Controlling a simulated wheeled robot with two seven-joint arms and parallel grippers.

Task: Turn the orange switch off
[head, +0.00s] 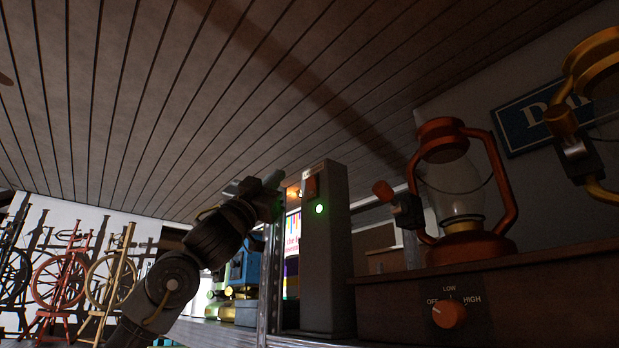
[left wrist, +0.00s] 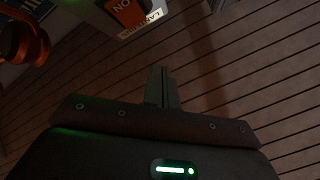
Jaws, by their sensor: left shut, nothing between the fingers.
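The orange switch (head: 310,187) is a rocker high on the face of a tall dark box (head: 322,265), with a lit green light below it. In the left wrist view the switch (left wrist: 127,10) shows at the top edge, marked ON, beside a partly cut-off label. My left gripper (head: 274,180) is shut and empty, just left of the switch and at about its height. Its closed fingers (left wrist: 161,88) point up toward the switch in the left wrist view, with a gap between. My right gripper is in neither view.
An orange lantern (head: 465,245) stands right of the box on a wooden base (head: 560,300), which bears an orange OFF/LOW/HIGH knob (head: 449,315). A gold lantern (head: 597,60) is at upper right. Spinning wheels (head: 62,280) stand far left.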

